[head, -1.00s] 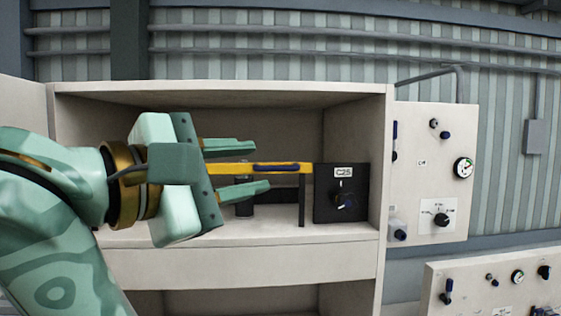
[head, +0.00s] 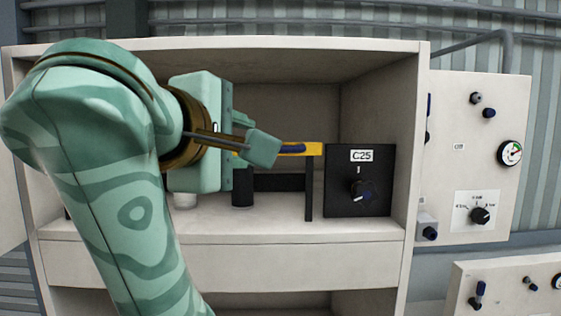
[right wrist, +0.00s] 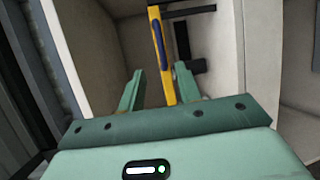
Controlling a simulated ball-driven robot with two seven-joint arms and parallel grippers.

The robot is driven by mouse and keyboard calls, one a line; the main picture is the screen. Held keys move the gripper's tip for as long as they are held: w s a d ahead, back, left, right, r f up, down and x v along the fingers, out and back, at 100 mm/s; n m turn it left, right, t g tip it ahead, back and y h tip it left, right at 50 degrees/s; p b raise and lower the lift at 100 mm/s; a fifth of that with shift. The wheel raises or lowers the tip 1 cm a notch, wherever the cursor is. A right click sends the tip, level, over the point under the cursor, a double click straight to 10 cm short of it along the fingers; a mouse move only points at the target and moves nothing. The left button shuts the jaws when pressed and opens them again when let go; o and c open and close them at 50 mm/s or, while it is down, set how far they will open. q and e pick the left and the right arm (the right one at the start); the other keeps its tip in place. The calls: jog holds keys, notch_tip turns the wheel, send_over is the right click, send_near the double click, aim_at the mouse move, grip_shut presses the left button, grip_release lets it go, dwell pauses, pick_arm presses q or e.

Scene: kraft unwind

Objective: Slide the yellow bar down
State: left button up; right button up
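The yellow bar (head: 314,149), with a dark blue strip along it, lies level above the cabinet shelf, left of a black box marked C25 (head: 375,158). It also shows in the right wrist view (right wrist: 166,70), running down between the fingers. My right gripper (head: 262,143) is at the bar's left part and hides much of it in the head view. In the right wrist view the gripper (right wrist: 159,85) is open, with one finger on each side of the bar. A gap shows at the left finger; contact on the right is unclear. My left gripper is not in view.
The open cabinet shelf (head: 270,228) has walls around the work; its right wall (head: 410,150) stands beyond the black box. A dark post (head: 243,187) stands under the gripper. A panel with knobs and a gauge (head: 470,150) is at the right.

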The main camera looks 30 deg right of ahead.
jog(key=p+x, duration=0.4)
jog(key=x, duration=1)
jog(key=shift+w+d, duration=0.2)
jog(key=shift+d, duration=0.05)
jog(key=shift+f, duration=0.1)
jog(key=shift+c, duration=0.3)
